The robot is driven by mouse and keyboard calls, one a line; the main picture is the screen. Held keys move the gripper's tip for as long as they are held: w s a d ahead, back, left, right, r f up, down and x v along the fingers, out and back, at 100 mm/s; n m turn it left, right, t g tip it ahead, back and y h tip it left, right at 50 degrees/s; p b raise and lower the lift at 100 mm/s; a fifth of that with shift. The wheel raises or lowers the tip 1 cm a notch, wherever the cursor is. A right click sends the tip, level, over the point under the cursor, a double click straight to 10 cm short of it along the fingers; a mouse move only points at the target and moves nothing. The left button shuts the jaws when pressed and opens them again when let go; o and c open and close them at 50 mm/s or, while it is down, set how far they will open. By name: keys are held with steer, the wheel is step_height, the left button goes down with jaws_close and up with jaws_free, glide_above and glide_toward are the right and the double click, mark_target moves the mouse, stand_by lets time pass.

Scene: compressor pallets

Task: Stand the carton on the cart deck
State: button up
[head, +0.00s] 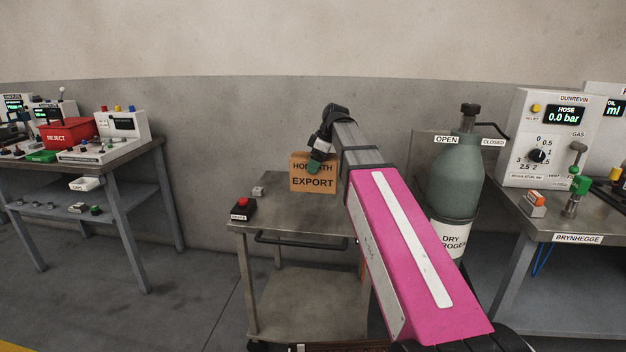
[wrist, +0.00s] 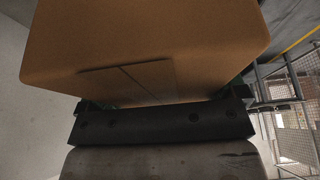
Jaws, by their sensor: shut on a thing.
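The carton (head: 313,182) is brown with "EXPORT" printed on its face. In the head view it is upright at the cart, over the rear part of the cart deck (head: 285,217); I cannot tell whether its base touches the deck. My gripper (head: 318,165) is at the carton's upper part, with greenish fingers shut on it. In the wrist view the carton (wrist: 150,50) fills the upper picture, close against the dark gripper body (wrist: 165,122). The fingertips are mostly hidden there. My arm covers the right side of the deck.
A red button box (head: 243,209) and a small grey block (head: 258,191) sit on the deck's left side. A grey-green gas cylinder (head: 455,180) stands right of the cart. Benches stand at left (head: 130,155) and right (head: 540,222). The deck's front middle is clear.

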steer(key=w+f, duration=0.5)
steer(key=f, duration=0.2)
steer(key=shift+w+a+f, duration=0.25)
steer(key=shift+w+a, duration=0.05)
steer(key=shift+w, duration=0.1)
steer(key=o, duration=1.1)
steer(key=shift+f, duration=0.1)
steer(key=shift+c, duration=0.2)
steer(key=v, duration=1.2)
